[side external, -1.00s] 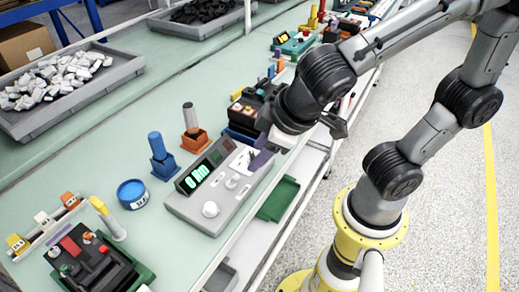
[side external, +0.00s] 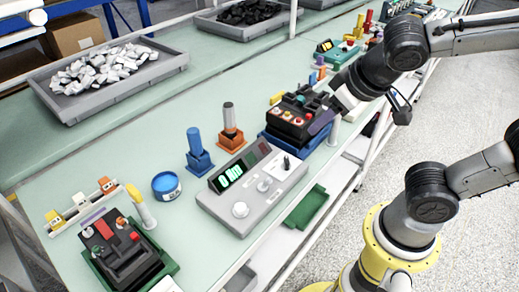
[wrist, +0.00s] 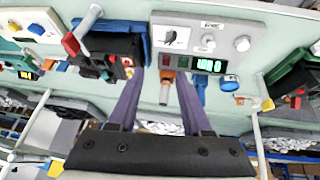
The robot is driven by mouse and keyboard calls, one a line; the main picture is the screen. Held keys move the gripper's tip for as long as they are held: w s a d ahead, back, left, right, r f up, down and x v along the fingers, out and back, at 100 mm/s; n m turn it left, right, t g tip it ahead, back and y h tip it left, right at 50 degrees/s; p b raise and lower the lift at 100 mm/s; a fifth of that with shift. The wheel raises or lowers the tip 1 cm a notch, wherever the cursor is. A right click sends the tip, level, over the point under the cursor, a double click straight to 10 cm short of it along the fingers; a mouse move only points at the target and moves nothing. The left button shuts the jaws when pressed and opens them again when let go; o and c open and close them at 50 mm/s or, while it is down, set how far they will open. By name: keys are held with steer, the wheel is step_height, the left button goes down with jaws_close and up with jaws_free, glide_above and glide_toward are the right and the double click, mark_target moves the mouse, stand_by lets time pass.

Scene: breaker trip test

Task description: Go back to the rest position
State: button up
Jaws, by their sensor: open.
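My gripper (side external: 324,116) is partly hidden by the arm in the side view. Its purple fingers are beside a black breaker unit (side external: 290,118) with coloured buttons on a blue base; I cannot tell if they touch it. In the wrist view my gripper (wrist: 160,78) has two purple fingers spread apart with nothing held between them. The grey tester (side external: 240,209) with a lit green display stands on the bench, to the left of the gripper; it also shows in the wrist view (wrist: 225,38).
A blue post (side external: 195,145) and an orange-based post (side external: 230,125) stand behind the tester, near a blue round tin (side external: 166,185). Another black unit (side external: 120,250) sits in a green tray at front left. A grey tray (side external: 140,87) holds white pieces.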

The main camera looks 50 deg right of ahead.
steer(key=s+d+y, duration=0.1)
steer(key=s+d, duration=0.1)
steer(key=s, duration=0.4)
steer(key=shift+s+n+y, duration=0.3)
steer(key=shift+s, duration=0.05)
steer(key=shift+r, duration=0.1)
